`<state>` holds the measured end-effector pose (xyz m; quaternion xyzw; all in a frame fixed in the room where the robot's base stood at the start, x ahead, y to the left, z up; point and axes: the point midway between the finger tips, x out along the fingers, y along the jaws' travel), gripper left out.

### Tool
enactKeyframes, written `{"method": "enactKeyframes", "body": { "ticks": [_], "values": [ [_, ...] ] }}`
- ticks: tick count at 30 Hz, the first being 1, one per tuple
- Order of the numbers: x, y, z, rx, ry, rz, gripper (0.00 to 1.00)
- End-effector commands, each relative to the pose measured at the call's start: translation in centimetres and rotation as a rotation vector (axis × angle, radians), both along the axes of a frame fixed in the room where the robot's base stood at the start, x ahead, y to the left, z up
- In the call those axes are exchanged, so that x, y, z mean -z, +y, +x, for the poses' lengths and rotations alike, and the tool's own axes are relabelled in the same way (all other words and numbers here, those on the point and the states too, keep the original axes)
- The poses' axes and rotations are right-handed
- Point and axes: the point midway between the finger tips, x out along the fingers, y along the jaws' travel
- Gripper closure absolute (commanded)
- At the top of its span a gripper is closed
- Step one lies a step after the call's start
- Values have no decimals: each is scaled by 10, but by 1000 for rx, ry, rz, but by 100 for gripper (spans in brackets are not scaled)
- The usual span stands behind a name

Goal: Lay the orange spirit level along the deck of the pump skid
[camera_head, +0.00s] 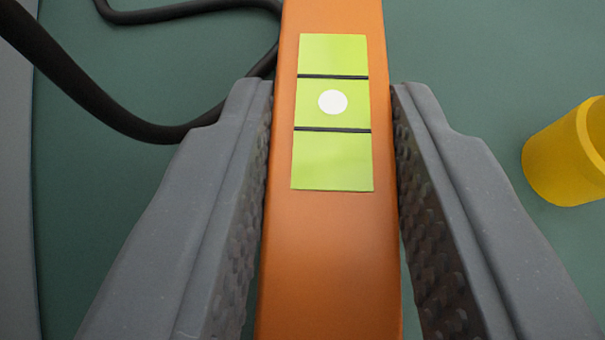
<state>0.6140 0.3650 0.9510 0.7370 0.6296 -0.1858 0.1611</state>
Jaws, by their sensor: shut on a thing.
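The orange spirit level (330,245) runs up the middle of the view, from the bottom edge to the top edge. Its green vial window, with two black lines and a white bubble, faces the camera. My gripper (332,100) is shut on the level, with one grey finger against each long side. Both ends of the level are out of view. The green surface (470,60) lies behind it; I cannot tell whether this is the skid deck, or whether the level touches it.
A black hose (90,90) curves across the upper left and passes behind the level or close to it. A grey surface (15,200) borders the left side. The green area at upper right is clear.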

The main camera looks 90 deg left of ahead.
Motion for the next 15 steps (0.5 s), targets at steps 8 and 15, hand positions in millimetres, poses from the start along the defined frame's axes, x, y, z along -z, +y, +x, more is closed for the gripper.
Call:
{"method": "enactKeyframes", "body": {
  "ticks": [8,15],
  "values": [
    [2,-2,0,2,1,0,100],
    [5,-1,0,1,0,0,100]
  ]
}}
